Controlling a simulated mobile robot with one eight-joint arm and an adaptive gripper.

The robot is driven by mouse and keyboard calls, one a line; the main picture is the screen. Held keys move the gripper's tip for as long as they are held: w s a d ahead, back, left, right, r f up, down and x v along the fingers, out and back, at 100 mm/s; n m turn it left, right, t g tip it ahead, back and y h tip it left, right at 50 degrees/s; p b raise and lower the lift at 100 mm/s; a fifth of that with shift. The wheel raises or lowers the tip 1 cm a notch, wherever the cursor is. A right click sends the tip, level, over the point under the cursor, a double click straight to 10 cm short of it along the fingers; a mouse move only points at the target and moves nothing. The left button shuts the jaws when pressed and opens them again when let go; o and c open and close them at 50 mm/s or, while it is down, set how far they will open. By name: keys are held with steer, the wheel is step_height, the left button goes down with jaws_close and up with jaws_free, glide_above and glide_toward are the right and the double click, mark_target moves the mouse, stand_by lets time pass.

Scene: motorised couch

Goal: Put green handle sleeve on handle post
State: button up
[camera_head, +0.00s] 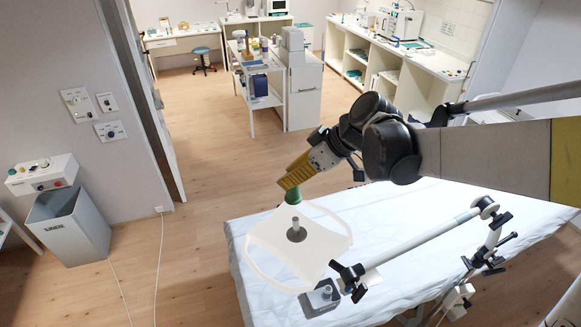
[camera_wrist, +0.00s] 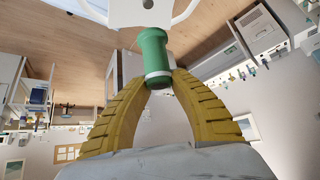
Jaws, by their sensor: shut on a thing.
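The green handle sleeve (camera_head: 292,195) is a short green tube with a wider rim. My gripper (camera_head: 290,182) is shut on it; in the wrist view the yellow fingers (camera_wrist: 159,76) close around the lower part of the sleeve (camera_wrist: 154,45). The handle post (camera_head: 295,226) is a short grey stub with a dark round base on a white panel (camera_head: 270,247). In the head view the sleeve shows just above the post in the picture, apart from it. In the wrist view a post tip (camera_wrist: 147,4) shows beyond the sleeve; the gap's depth is unclear.
The white panel has a curved side rail and lies over the white-sheeted couch (camera_head: 390,225). A jointed metal bar (camera_head: 420,240) with black clamps runs along the couch to the right. A grey clamp block (camera_head: 320,298) sits near the front. Wooden floor (camera_head: 210,160) is open behind.

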mark_target(299, 190)
steer(key=shift+w, duration=0.1)
steer(key=shift+s+r, duration=0.1)
steer(key=shift+s, duration=0.35)
steer(key=shift+w+f+b, duration=0.25)
steer(key=shift+f+b, duration=0.2)
steer(key=shift+b, duration=0.1)
steer(key=f+b, duration=0.2)
steer(key=f, duration=0.1)
steer(key=f+b, duration=0.1)
steer(key=b, duration=0.1)
steer(key=shift+s+d+f, duration=0.2)
steer(key=shift+d+f, duration=0.05)
steer(key=shift+f, duration=0.15)
steer(key=shift+s+d+f+b, duration=0.1)
steer(key=shift+f+b, duration=1.75)
steer(key=shift+b, duration=0.2)
stand_by(2.7)
steer(key=o, duration=1)
steer(key=shift+o, duration=0.2)
